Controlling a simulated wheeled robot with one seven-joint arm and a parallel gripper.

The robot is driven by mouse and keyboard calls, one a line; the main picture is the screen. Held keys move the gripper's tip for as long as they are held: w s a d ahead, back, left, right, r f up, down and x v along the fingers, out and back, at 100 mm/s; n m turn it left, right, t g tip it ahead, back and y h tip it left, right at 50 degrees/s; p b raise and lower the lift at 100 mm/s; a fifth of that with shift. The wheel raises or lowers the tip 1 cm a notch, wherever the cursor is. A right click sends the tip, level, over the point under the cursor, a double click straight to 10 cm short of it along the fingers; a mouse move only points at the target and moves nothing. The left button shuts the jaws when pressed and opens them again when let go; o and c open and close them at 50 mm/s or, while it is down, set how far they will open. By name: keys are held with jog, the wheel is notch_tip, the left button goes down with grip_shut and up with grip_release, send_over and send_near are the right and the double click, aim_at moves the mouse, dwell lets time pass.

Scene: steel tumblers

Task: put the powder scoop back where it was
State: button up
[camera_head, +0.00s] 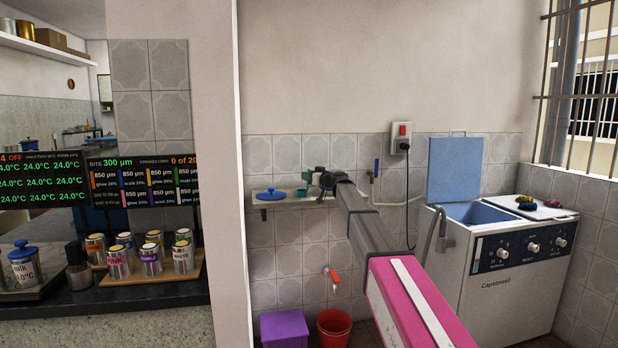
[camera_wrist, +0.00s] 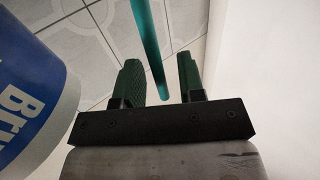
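A slim teal rod (camera_wrist: 150,45), which looks like the handle of the powder scoop, runs down between my gripper's fingers in the wrist view. My gripper (camera_wrist: 158,62) has its dark green fingers apart on either side of the rod, with a gap showing on the right; the left finger's contact is unclear. The scoop's far end is out of frame. In the head view, my gripper (camera_head: 317,180) is small, at the wall shelf (camera_head: 288,202), with a teal item (camera_head: 300,194) just left of it.
A blue tub with white lettering (camera_wrist: 30,85) stands close left of my gripper in the wrist view. A blue lid-like disc (camera_head: 271,195) lies on the shelf. The washing machine (camera_head: 495,265) stands open at right. Purple (camera_head: 284,328) and red (camera_head: 334,328) buckets are below.

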jog(key=shift+s+r, duration=0.1)
jog(key=v, duration=1.2)
jog(key=s+d+f+m+g+h, duration=0.35)
jog(key=s+f, duration=0.85)
jog(key=f, duration=0.4)
jog(key=s+d+f+m+g+h, duration=0.2)
jog(key=s+d+f+g+h, duration=0.15)
jog(key=s+f, duration=1.05)
jog(key=s+d+f+m+g+h, duration=0.2)
jog(key=s+d+f, duration=0.3)
jog(key=s, duration=0.5)
jog(key=s+d+f+m+g+h, duration=0.2)
jog(key=s+d+f+h, duration=0.3)
jog(key=s+f, duration=0.5)
jog(key=shift+s+d+m, duration=0.35)
jog(key=shift+s+d, duration=0.05)
